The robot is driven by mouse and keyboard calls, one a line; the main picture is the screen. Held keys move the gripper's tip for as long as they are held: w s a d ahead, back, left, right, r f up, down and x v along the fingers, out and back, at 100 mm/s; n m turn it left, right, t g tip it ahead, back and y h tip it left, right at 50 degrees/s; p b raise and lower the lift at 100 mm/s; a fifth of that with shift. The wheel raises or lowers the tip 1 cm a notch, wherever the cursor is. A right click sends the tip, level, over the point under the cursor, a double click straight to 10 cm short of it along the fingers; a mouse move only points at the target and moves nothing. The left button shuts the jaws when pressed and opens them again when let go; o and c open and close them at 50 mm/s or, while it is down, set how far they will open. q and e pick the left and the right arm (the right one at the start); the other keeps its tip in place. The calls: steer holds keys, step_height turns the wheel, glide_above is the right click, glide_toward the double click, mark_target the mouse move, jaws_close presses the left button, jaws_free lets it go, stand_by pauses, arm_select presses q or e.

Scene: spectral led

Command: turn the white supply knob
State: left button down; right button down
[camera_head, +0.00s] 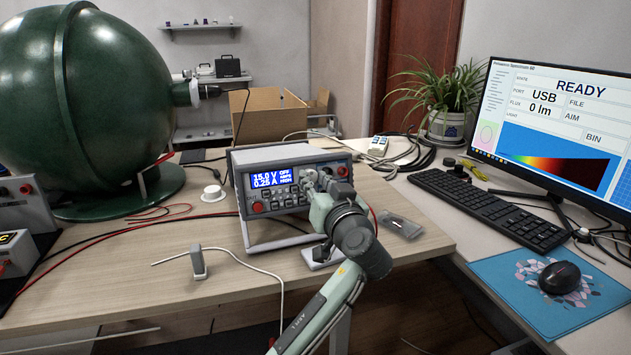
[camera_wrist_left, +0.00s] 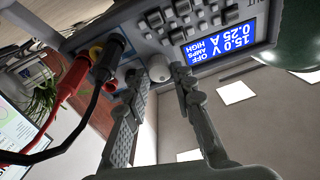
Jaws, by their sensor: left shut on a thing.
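The power supply (camera_head: 243,208) stands on the wooden desk in the head view. Its blue display (camera_head: 272,180) reads 15.0 V and 0.25 A, with OFF beside it. My left gripper (camera_head: 317,183) is at the right part of the supply's front panel and covers some of it. In the left wrist view the supply appears turned over, and the white supply knob (camera_wrist_left: 160,68) sits between the fingertips of my left gripper (camera_wrist_left: 158,76), which is shut on it. In the head view the knob is mostly hidden by the gripper. My right gripper is not in view.
Red and black leads (camera_wrist_left: 70,85) plug into the panel close beside the fingers. A large green sphere (camera_head: 110,95) stands at the left. A monitor (camera_head: 560,120), keyboard (camera_head: 475,210) and mouse (camera_head: 559,277) are on the right desk. A small grey block (camera_head: 198,262) lies on the front desk.

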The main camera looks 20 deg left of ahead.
arm_select(q)
steer(key=shift+m, duration=0.4)
steer(key=m, duration=0.2)
steer(key=m+h, duration=0.1)
steer(key=m, duration=0.2)
steer(key=shift+a+r+h, duration=0.1)
steer(key=shift+h, duration=0.2)
steer(key=m+h, duration=0.1)
steer(key=m, duration=0.5)
steer(key=shift+r, duration=0.1)
steer(key=m+h, duration=0.1)
steer(key=m, duration=0.4)
steer(key=shift+r+m+g, duration=0.1)
steer(key=shift+m+g, duration=0.2)
steer(key=shift+m, duration=0.1)
steer(key=shift+m+g+h, duration=0.3)
steer(key=shift+m+g, duration=0.1)
steer(key=shift+m, duration=1.5)
steer(key=c, duration=1.3)
jaws_free()
steer(key=shift+o, duration=0.2)
steer(key=v, duration=1.2)
